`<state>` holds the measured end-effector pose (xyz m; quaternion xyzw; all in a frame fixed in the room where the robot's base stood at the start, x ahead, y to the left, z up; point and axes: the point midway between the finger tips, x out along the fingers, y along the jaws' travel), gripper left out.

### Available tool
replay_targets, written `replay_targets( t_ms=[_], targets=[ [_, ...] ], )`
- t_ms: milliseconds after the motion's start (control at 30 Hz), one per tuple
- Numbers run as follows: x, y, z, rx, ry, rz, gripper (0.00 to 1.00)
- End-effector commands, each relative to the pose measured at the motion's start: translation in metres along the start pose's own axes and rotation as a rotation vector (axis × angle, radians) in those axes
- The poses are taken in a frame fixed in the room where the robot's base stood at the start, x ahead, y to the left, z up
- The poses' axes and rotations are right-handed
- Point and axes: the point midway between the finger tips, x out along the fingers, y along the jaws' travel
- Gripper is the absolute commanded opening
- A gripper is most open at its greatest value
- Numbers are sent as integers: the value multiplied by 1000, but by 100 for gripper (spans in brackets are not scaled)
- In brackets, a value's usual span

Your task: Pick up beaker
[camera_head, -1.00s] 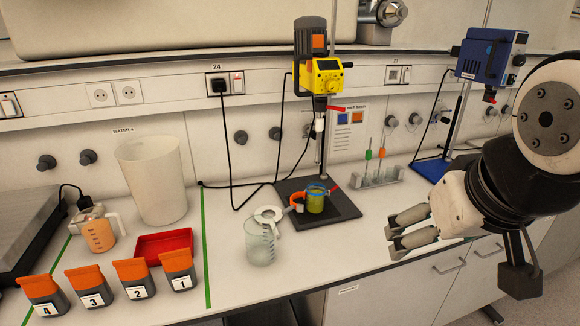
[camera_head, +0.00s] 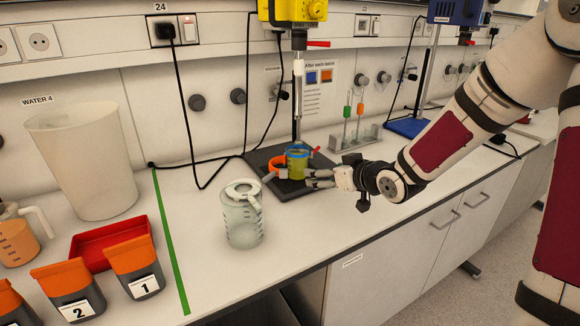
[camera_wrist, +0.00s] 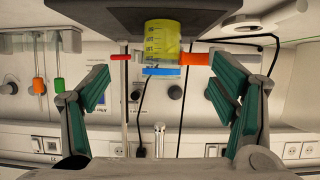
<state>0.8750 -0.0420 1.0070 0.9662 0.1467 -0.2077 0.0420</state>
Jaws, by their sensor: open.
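A beaker of yellow-green liquid (camera_head: 297,165) with a blue rim stands upright on the dark stirrer base plate, with an orange clamp (camera_head: 276,166) at its side. My gripper (camera_head: 312,180) is open and empty, just right of this beaker, fingers pointing at it. In the wrist view, which is upside down, the beaker (camera_wrist: 162,42) lies ahead between the spread fingers (camera_wrist: 160,82), apart from them. The orange clamp (camera_wrist: 193,58) shows beside it. A second, clear beaker (camera_head: 243,224) stands on the bench to the left, with a white ring (camera_head: 241,187) at its top.
The dark base plate (camera_head: 290,190) carries a vertical stirrer rod (camera_head: 298,95) above the beaker. A rack of small tubes (camera_head: 355,138) stands behind my gripper. A red tray (camera_head: 88,247), labelled orange-topped containers (camera_head: 135,270) and a large white bucket (camera_head: 85,165) are at left.

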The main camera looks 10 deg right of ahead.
Motion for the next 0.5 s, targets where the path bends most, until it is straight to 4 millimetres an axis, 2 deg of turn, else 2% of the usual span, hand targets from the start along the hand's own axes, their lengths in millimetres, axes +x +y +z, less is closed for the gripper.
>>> replay_targets(
  t_ms=[167, 500],
  targets=[
    [18, 1, 1, 17, 37, -18, 79],
    [78, -1, -1, 17, 35, -18, 79]
  ],
)
